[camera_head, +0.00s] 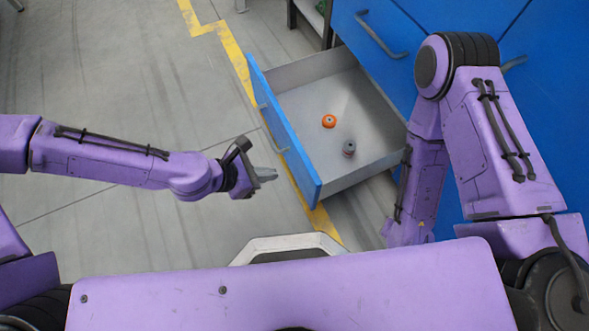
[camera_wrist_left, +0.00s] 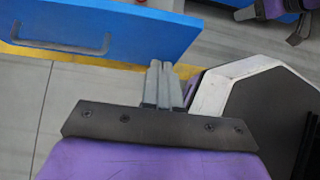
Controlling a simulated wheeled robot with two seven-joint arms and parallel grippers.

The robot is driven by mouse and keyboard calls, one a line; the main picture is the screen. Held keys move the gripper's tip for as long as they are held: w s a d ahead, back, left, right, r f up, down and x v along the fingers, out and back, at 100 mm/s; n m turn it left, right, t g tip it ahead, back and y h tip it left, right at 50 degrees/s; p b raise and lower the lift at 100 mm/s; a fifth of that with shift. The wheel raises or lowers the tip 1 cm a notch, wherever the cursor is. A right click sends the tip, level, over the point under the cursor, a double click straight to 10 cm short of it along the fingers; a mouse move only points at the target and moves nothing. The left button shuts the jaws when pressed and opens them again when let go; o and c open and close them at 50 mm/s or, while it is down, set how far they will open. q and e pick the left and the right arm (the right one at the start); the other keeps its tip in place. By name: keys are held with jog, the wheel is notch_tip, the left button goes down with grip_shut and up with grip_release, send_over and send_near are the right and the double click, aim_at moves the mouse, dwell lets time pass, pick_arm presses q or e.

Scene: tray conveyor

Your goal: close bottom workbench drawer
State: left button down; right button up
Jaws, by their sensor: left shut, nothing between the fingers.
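The bottom drawer (camera_head: 340,85) of the blue workbench is pulled well open in the head view. Its blue front panel (camera_head: 296,150) faces left and carries a grey bar handle (camera_head: 271,130). My left gripper (camera_head: 272,174) is shut and empty, just left of the drawer front near its lower end; I cannot tell if it touches. In the left wrist view, the drawer front (camera_wrist_left: 150,30) and handle (camera_wrist_left: 60,45) lie beyond the closed fingers (camera_wrist_left: 163,85).
An orange round part (camera_head: 329,121) and a dark grey part (camera_head: 348,148) lie in the drawer. Other blue drawer fronts (camera_head: 440,15) are at the upper right. A yellow line (camera_head: 236,55) runs along the grey floor. The floor left of the drawer is clear.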

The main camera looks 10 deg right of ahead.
aim_at(305, 168)
pick_arm(q)
jog(key=d+f+b, duration=0.1)
jog(key=d, duration=0.1)
jog(key=w+d+f+b, duration=0.1)
jog(key=d, duration=0.1)
jog(key=w+d+f, duration=0.1)
jog(key=d, duration=0.1)
jog(key=shift+d+f+b, duration=0.1)
jog(key=shift+f+b, duration=0.1)
jog(key=shift+b, duration=0.2)
jog(key=shift+w+d+r, duration=0.15)
jog(key=shift+w+d, duration=0.05)
jog(key=shift+d, duration=0.15)
